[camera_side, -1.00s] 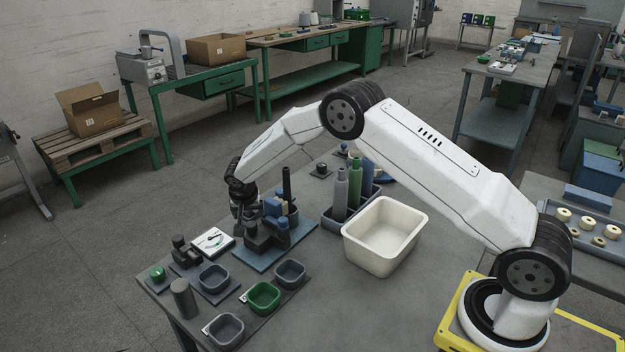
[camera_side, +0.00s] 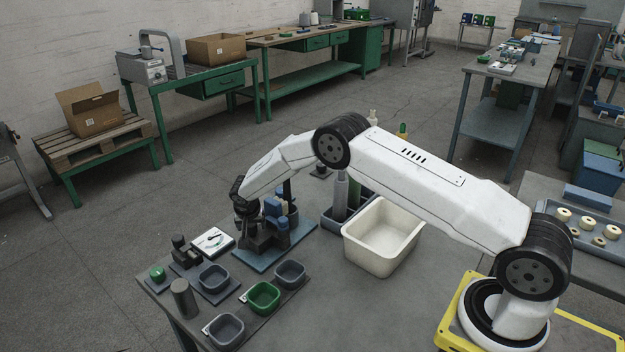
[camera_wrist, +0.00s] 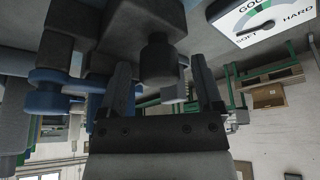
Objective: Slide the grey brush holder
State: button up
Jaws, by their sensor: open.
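The winder (camera_side: 278,222) stands on a blue base plate, with dark grey and blue blocks and a dark upright post. A dark grey block with a round knob (camera_wrist: 158,60) appears to be the grey brush holder, but I cannot tell for certain. My gripper (camera_wrist: 160,66) is open in the wrist view, one finger on each side of this knob; contact is not clear. In the side view my gripper (camera_side: 246,226) points down at the left part of the winder and hides some of it.
A white dial gauge (camera_side: 212,241) lies left of the winder; it also shows in the wrist view (camera_wrist: 262,20). Grey cups and a green cup (camera_side: 263,297) are in front. A cream bin (camera_side: 372,262) and a bottle tray (camera_side: 335,223) stand right. The table's front middle is clear.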

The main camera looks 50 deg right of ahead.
jog(key=shift+c, duration=0.2)
grip_shut()
jog(key=shift+a, duration=2.4)
jog(key=shift+c, duration=0.7)
grip_release()
jog(key=shift+a, duration=0.1)
jog(key=shift+o, duration=0.9)
jog(key=shift+r, duration=0.15)
